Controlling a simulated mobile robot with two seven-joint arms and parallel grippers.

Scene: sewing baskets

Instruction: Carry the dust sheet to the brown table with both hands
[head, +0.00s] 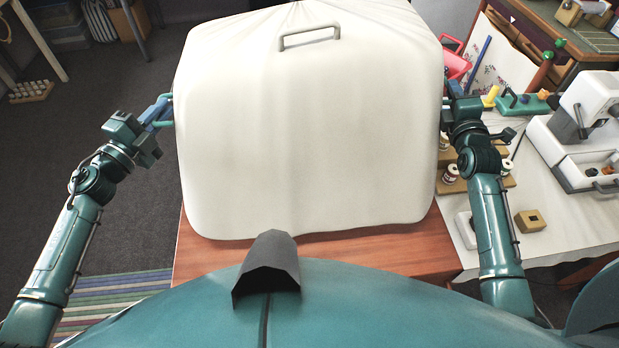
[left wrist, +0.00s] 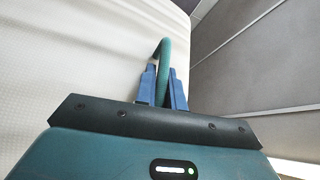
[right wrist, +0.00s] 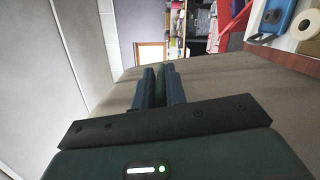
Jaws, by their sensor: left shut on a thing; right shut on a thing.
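The dust sheet (head: 310,130) is a large, cream, box-shaped cover in the middle of the head view, with a grey handle (head: 309,38) near its top. Its lower edge is over or on the brown table (head: 330,258); I cannot tell whether it touches. My left gripper (head: 166,104) is at its left side, shut on a teal side handle, which shows clearly in the left wrist view (left wrist: 163,50). My right gripper (head: 447,97) is at its right side, shut on a dark green handle between the fingers in the right wrist view (right wrist: 161,82). The sheet hides much of the table.
At right, a pale-topped table (head: 520,225) holds a white sewing machine (head: 585,125), thread spools (head: 450,174) and a small wooden block (head: 530,221), close to my right arm. A striped rug (head: 115,296) lies at lower left. Grey floor at left is mostly clear.

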